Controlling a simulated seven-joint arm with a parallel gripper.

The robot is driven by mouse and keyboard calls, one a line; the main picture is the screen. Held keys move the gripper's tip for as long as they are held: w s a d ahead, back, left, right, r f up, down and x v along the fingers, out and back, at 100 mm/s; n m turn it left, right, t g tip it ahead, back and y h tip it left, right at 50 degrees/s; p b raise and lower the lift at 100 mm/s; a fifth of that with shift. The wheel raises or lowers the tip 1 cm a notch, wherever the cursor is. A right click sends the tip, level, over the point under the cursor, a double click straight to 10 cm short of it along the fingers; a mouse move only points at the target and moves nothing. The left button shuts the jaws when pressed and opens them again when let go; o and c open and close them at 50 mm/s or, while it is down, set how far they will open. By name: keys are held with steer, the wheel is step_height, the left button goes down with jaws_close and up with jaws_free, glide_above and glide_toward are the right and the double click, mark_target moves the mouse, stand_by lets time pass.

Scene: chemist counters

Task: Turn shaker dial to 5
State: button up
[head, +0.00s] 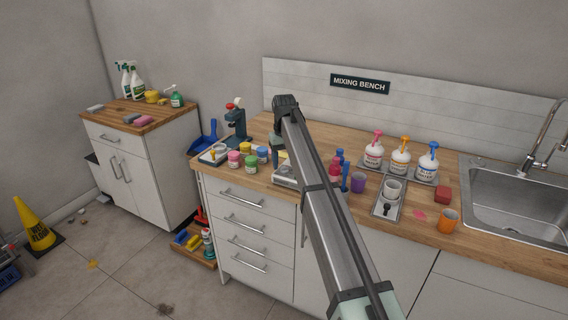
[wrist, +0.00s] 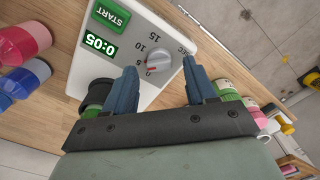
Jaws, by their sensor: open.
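The shaker (wrist: 135,25) is a white box with a green START button (wrist: 111,12) and a green display that reads 0:05. Its grey dial (wrist: 159,62) has a red mark on its left side, close to the low end of the printed scale. My gripper (wrist: 159,69) is open, with one blue finger on each side of the dial in the wrist view. I cannot tell whether either finger touches it. In the head view the shaker (head: 284,179) stands on the counter, partly hidden behind my arm, and the dial cannot be made out.
Pink and blue bottles (wrist: 20,82) stand close left of the shaker in the wrist view. Several small coloured jars (head: 250,161) and a dark green device (head: 237,125) stand left of it in the head view.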

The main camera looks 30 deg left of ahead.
step_height(320, 180, up, 13)
stand_by(0.4)
steer(key=shift+f, duration=0.15)
